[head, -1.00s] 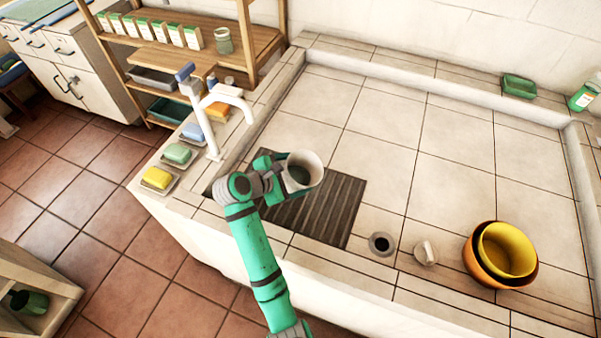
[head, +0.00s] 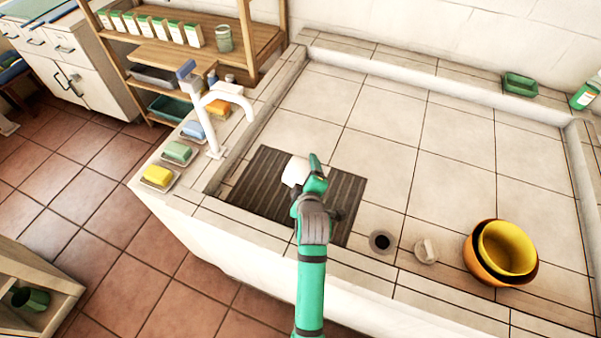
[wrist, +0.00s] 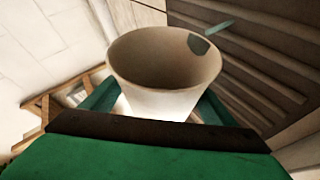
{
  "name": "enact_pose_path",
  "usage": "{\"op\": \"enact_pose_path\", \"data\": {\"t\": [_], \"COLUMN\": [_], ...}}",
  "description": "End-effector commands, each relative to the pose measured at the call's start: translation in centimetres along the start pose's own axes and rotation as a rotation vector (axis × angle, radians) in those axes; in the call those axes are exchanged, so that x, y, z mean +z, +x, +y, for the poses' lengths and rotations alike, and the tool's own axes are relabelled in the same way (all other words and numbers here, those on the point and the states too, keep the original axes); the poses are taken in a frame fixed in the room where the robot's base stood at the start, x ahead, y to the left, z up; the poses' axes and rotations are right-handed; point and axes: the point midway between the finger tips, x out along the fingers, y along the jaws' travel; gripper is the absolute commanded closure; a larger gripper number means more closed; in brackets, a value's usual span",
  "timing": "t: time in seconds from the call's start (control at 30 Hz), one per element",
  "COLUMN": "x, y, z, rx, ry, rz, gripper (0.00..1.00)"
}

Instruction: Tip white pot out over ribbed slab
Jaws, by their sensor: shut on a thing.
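The white pot (head: 294,172) is held over the ribbed slab (head: 258,183), a dark grooved plate in the basin floor. My gripper (head: 312,186) is shut on the pot and partly hides it in the head view. In the wrist view, the white pot (wrist: 160,98) sits between the green fingers, with its round mouth showing and the ribbed slab (wrist: 255,75) beyond it at upper right. The pot is tilted. A grey-green patch shows at its inner rim, and a similar sliver shows just outside the rim. Most of the inside looks bare.
A white tap (head: 214,118) stands on the left ledge beside several soap dishes. A drain hole (head: 382,242), a small whitish plug (head: 426,251) and nested yellow and orange bowls (head: 507,250) lie to the right. The basin floor behind the slab is clear.

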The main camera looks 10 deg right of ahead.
Motion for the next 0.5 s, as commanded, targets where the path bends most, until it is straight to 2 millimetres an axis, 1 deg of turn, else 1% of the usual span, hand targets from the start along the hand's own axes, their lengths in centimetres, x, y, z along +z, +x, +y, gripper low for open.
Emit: {"op": "enact_pose_path", "data": {"t": [0.2,0.5], "x": [0.36,0.35], "y": [-0.28,-0.32], "z": [0.18,0.23], "rx": [0.020,0.022], "ry": [0.065,0.074], "rz": [0.050,0.058], "gripper": [0.48,0.48]}}
